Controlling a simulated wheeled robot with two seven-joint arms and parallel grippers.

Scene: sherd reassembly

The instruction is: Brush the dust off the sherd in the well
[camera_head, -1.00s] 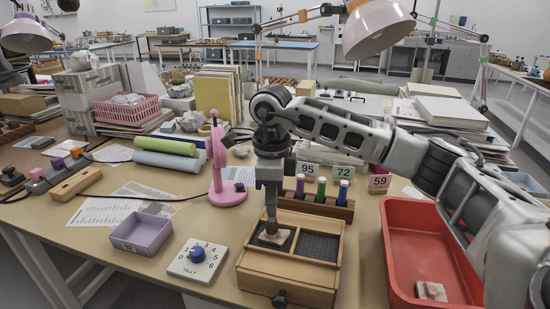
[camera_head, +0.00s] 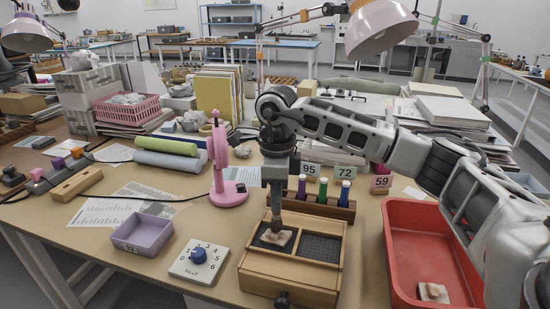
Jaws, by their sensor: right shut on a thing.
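The sherd (camera_head: 275,238), a small pale piece with reddish-brown patches, lies in the left well of a wooden box (camera_head: 286,270). The right well, lined with a dark grid (camera_head: 321,248), looks empty. My right gripper (camera_head: 276,195) points down over the left well. It is shut on a brush (camera_head: 276,218), whose lower end is right above the sherd or touching it; I cannot tell which. The fingers partly hide the brush. My left gripper is not in view.
A red tray (camera_head: 398,262) with another sherd (camera_head: 433,292) is at the right. A rack of coloured tubes (camera_head: 322,205) stands behind the box. A pink stand (camera_head: 222,175), tally dial (camera_head: 198,259) and lilac tray (camera_head: 142,232) are to the left.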

